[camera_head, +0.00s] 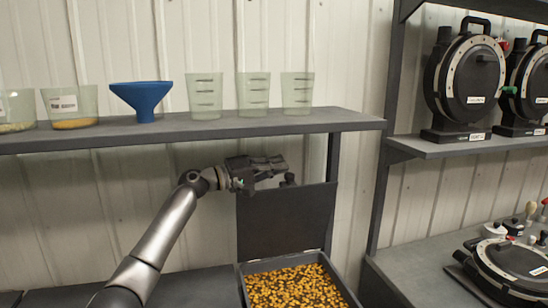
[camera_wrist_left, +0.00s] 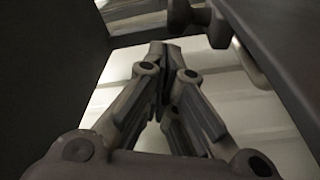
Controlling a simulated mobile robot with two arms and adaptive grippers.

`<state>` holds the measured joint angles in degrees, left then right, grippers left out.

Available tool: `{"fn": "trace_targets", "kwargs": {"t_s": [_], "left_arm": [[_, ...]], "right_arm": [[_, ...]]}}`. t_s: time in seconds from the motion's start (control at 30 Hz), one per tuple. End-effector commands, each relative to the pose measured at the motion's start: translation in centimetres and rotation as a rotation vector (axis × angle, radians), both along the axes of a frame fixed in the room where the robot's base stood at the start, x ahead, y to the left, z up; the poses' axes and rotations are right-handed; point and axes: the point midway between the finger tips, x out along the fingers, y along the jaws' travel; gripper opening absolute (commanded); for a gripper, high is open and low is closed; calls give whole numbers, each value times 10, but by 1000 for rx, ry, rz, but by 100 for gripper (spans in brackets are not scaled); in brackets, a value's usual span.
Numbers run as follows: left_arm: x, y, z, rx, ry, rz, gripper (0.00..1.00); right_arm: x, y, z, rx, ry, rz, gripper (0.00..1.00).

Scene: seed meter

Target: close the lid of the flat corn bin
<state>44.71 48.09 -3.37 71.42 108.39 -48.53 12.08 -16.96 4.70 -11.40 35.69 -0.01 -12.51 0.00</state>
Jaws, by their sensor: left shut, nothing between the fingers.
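The flat corn bin (camera_head: 241,283) stands at the bottom centre of the head view, full of yellow and dark corn kernels (camera_head: 295,287). Its dark lid (camera_head: 285,222) stands open, upright at the bin's back edge. A knob (camera_head: 289,179) shows at the lid's top edge. My left gripper (camera_head: 280,163) is shut and empty, just above the lid's top edge, pointing right. Whether it touches the lid or knob I cannot tell. In the left wrist view the closed fingers (camera_wrist_left: 165,52) show, with a dark panel (camera_wrist_left: 285,50) close on the right. My right gripper is not in view.
A grey shelf (camera_head: 200,130) runs just above my left gripper, bearing several clear cups (camera_head: 253,92), a blue funnel (camera_head: 143,98) and labelled tubs (camera_head: 70,106). Round black seed meters (camera_head: 468,78) stand on the right shelf, another (camera_head: 508,265) on the lower counter.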

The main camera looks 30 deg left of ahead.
Motion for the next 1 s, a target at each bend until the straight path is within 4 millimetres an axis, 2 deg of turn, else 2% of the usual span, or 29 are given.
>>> {"fn": "trace_targets", "kwargs": {"t_s": [0.67,0.87,1.0], "left_arm": [[-6,-6,-4,9,-8,-1,0],[-11,-16,-10,68,-61,-3,0],[-16,-30,-15,151,-133,-3,0]], "right_arm": [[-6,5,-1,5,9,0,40],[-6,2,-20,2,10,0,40],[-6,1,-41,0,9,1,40]]}}
